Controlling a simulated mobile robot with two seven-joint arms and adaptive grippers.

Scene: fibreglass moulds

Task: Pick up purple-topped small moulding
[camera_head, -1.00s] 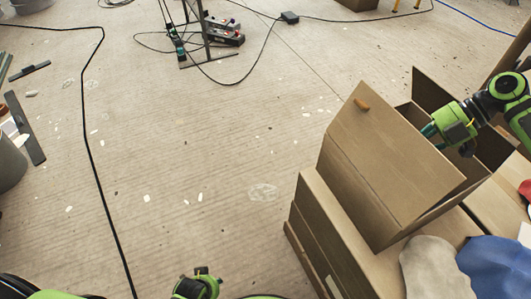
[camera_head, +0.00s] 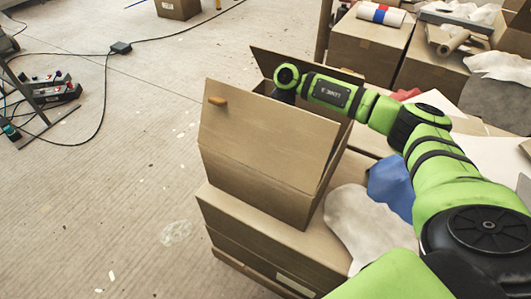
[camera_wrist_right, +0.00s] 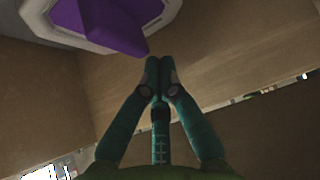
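The purple-topped small moulding (camera_wrist_right: 110,20) shows at the top left of the right wrist view, cut off by the frame edge, with a pale angular rim around its purple face. My right gripper (camera_wrist_right: 160,65) has its teal fingers drawn together at the tips, with nothing visible between them. The tips are just below and right of the moulding's purple edge; I cannot tell if they touch. In the head view my right arm reaches over an open cardboard box (camera_head: 262,150), and its walls hide the gripper and the moulding. My left gripper is not in view.
The open box sits on another closed box (camera_head: 265,240), its flaps standing up. A grey-white cloth (camera_head: 355,225) and a blue cloth (camera_head: 392,185) lie to its right. More boxes (camera_head: 365,45) stand behind.

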